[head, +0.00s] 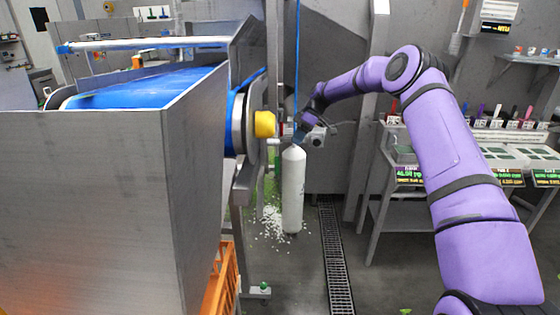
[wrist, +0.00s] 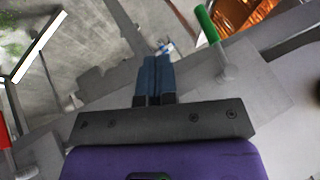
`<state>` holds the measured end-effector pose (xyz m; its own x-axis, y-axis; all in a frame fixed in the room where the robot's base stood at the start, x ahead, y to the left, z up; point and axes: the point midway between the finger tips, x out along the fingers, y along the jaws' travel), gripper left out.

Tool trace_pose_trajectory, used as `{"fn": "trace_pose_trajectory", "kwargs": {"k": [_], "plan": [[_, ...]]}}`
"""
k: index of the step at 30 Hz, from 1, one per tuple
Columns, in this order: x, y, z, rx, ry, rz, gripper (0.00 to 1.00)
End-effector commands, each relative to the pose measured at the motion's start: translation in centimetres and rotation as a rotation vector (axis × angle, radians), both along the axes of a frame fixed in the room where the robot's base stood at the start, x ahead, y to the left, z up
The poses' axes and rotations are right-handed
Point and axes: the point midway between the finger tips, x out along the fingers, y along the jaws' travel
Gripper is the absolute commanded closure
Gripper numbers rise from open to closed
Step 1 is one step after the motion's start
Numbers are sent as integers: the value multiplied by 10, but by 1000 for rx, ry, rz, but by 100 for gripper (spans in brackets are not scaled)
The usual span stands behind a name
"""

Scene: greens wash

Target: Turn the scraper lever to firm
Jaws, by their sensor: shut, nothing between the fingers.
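My gripper (wrist: 158,80) is shut and empty in the wrist view, its two blue-grey fingers together over a grey metal plate. A green-handled lever (wrist: 207,24) stands on a short grey post to the right of the fingertips, apart from them. A red handle (wrist: 4,132) shows at the left edge of that view. I cannot tell which of these is the scraper lever, nor read any firm mark. In the head view my gripper (head: 299,133) is beside the conveyor's end, near a small red part (head: 282,129); fine contact there is too small to tell.
An orange crate (head: 222,282) is under the conveyor. A bench (head: 385,185) stands at right.

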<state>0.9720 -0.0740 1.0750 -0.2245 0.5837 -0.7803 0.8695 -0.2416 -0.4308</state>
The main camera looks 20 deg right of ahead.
Motion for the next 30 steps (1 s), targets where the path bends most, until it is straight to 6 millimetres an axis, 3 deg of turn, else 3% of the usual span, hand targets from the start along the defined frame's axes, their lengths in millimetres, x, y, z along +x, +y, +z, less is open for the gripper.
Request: {"fn": "trace_pose_trajectory", "kwargs": {"k": [8,21,30], "plan": [[-6,14,-16,18,4,17,100],[-25,61,-78,15,4,16,100],[-54,76,-69,14,3,15,100]]}}
